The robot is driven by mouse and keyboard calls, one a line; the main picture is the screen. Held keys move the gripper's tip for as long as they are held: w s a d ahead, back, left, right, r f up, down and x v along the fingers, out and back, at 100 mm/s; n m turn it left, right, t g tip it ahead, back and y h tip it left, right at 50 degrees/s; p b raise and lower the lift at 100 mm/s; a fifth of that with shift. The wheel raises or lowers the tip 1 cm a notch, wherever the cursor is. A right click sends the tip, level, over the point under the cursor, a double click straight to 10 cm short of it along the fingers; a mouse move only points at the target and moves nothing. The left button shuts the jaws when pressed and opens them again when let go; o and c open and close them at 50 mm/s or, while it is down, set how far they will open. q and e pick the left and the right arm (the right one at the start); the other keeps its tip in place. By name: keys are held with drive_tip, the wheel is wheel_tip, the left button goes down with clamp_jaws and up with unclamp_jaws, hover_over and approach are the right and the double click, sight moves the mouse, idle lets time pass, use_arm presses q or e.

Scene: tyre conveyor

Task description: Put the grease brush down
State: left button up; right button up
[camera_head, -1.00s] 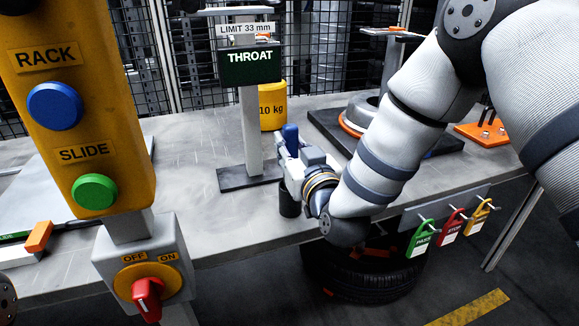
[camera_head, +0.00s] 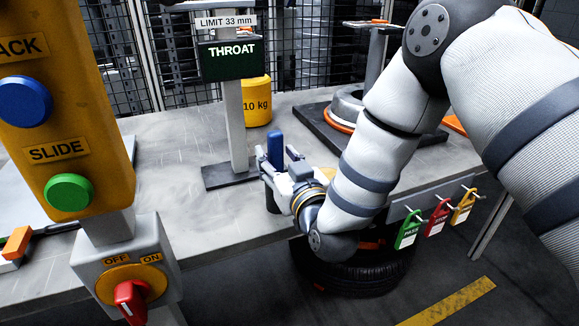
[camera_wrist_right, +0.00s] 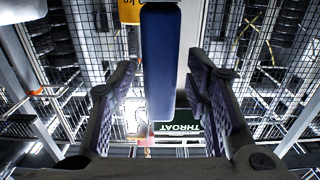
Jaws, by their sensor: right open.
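The grease brush shows as a blue handle (camera_head: 275,149) standing upright above a dark cup (camera_head: 272,199) on the bench. Its bristle end is hidden, apparently inside the cup behind my gripper. My right gripper (camera_head: 279,160) is open around the handle, low over the front part of the bench. In the right wrist view the blue handle (camera_wrist_right: 161,60) stands between the two spread fingers (camera_wrist_right: 161,68), with a visible gap on each side. My left gripper is not in view.
The THROAT gauge stand (camera_head: 233,115) rises just behind the cup. A yellow 10 kg weight (camera_head: 257,105) and a dark plate with a ringed part (camera_head: 342,118) stand further back. A yellow button post (camera_head: 70,110) fills the left. A tyre (camera_head: 355,272) lies below the bench edge.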

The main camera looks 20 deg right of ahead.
drive_tip(key=s, duration=0.1)
drive_tip(key=s+r, duration=0.1)
drive_tip(key=s+d, duration=0.1)
drive_tip(key=s, duration=0.1)
drive_tip(key=shift+r+p, duration=0.3)
drive_tip(key=shift+r, duration=0.05)
drive_tip(key=s, duration=0.7)
drive_tip(key=s+d+f+g, duration=0.1)
drive_tip(key=s+f+g, duration=0.5)
drive_tip(key=s+f, duration=0.5)
drive_tip(key=s+d+f+g, duration=0.1)
drive_tip(key=s+f+g, duration=0.55)
drive_tip(key=f, duration=0.85)
drive_tip(key=s+d+f+g, duration=0.15)
drive_tip(key=s+g, duration=0.35)
drive_tip(key=s, duration=0.8)
drive_tip(key=s+d+f+g, duration=0.1)
drive_tip(key=s+f+g, duration=0.25)
drive_tip(key=s, duration=0.95)
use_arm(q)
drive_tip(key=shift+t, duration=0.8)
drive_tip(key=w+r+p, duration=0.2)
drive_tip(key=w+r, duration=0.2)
use_arm(e)
drive_tip(key=shift+m+t+h, duration=0.3)
drive_tip(key=shift+m, duration=0.1)
drive_tip(key=w+r, duration=0.3)
drive_tip(key=shift+a+r, duration=0.1)
drive_tip(key=shift+o, duration=0.5)
drive_tip(key=shift+w, duration=0.1)
